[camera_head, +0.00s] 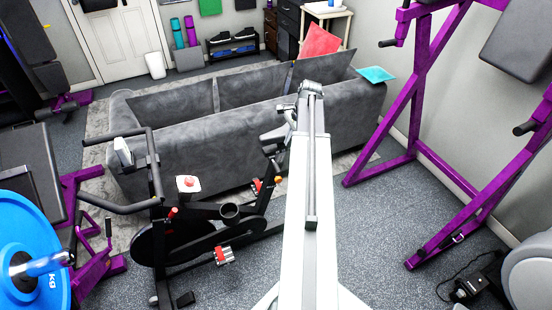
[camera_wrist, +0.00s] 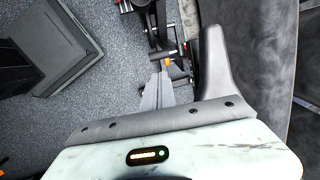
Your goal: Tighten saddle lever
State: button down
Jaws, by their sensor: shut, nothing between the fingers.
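The exercise bike's dark saddle (camera_head: 275,133) is left of my raised arm in the head view. A small orange lever (camera_head: 278,179) sits on the bike frame below it. In the wrist view the orange lever (camera_wrist: 167,63) shows just beyond the tips of my gripper (camera_wrist: 162,76). The light grey fingers are together and empty. The tips look very near the lever, but I cannot tell whether they touch it. A dark grey padded shape, apparently the saddle (camera_wrist: 214,65), is right of the fingers. My gripper is hard to make out in the head view.
A grey sofa (camera_head: 200,150) stands close behind the bike. The bike's handlebar (camera_head: 125,207) is on the left, with a blue weight plate (camera_head: 25,240) beyond. A purple rack (camera_head: 425,110) is on the right. Speckled floor (camera_head: 375,230) is open between rack and bike.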

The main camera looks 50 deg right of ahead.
aim_at(278, 167)
jog(key=b+x, duration=1.3)
jog(key=x, duration=0.1)
jog(key=shift+a+f+b, duration=0.15)
jog(key=shift+b, duration=0.25)
